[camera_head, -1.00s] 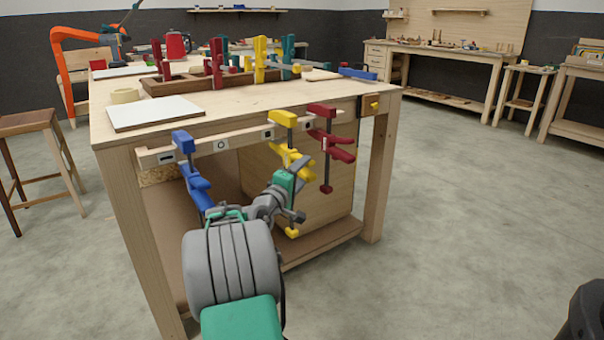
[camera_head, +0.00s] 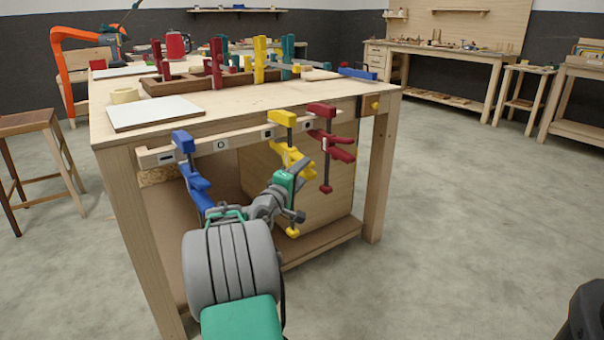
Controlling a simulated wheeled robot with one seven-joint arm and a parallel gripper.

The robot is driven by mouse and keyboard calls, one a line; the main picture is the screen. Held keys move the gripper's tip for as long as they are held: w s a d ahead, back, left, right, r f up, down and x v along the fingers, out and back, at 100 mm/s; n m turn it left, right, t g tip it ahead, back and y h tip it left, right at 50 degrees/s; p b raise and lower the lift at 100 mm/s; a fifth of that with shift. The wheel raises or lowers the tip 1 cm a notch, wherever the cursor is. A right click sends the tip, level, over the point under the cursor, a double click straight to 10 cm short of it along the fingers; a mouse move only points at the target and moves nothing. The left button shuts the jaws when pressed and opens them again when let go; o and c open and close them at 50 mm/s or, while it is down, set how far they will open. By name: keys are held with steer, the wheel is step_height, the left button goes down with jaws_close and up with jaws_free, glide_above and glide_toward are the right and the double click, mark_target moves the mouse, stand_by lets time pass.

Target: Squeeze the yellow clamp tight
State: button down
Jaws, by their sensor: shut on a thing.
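The yellow clamp (camera_head: 283,118) hangs upright from the wooden rail at the front of the workbench, its head over the rail. Its yellow lower part shows behind my gripper, and its yellow bottom tip (camera_head: 292,232) shows below. My gripper (camera_head: 301,176) is shut on the lower part of the yellow clamp. The hand and fingers hide part of the clamp, so the exact contact and the remaining gap in the clamp cannot be seen.
A blue clamp (camera_head: 184,143) hangs left on the rail (camera_head: 245,138), close to my arm. A red clamp (camera_head: 323,112) hangs just right of the yellow one. The workbench (camera_head: 240,100) carries a white board and a clamp rack.

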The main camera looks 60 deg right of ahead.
steer(key=shift+a, duration=0.15)
steer(key=shift+s+a+r+m+g+b, duration=0.15)
steer(key=shift+s+a, duration=0.1)
steer(key=shift+a, duration=0.2)
steer(key=shift+s+a+f+m+g+b, duration=0.1)
steer(key=shift+s+a+m+g+b, duration=0.1)
steer(key=shift+a, duration=0.2)
steer(key=c, duration=1.1)
jaws_free()
steer(key=shift+o, duration=1.3)
steer(key=shift+r, duration=0.2)
steer(key=shift+o, duration=0.6)
steer(key=shift+r+p, duration=0.4)
steer(key=shift+p, duration=0.25)
steer(key=shift+d, duration=0.1)
steer(key=shift+w+d+f, duration=0.15)
steer(key=shift+w+d, duration=0.35)
steer(key=shift+d, duration=0.35)
